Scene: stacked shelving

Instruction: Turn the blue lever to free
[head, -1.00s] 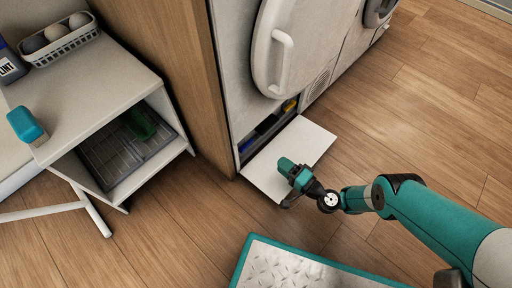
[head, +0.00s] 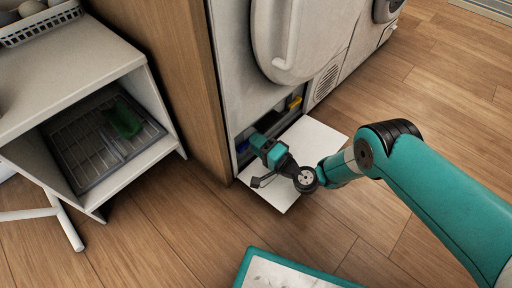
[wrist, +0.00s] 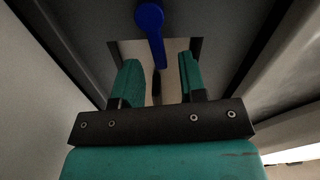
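The blue lever (wrist: 150,24) shows in the wrist view, with a round end at the top and an arm running down and slightly right. Its lower end reaches the gap between my fingertips; I cannot tell whether they touch it. My gripper (wrist: 160,64) is open, with one teal finger on either side of that gap. In the head view my gripper (head: 258,143) is at the low opening of the white machine, above its lowered flap (head: 309,143). A bit of blue (head: 242,148) shows inside the opening to its left.
A yellow part (head: 295,103) sits at the right of the opening. The machine's round door (head: 290,45) is above. A wooden panel (head: 184,85) stands left, beside a white shelf unit (head: 95,60). A teal-edged platform (head: 290,275) lies in front.

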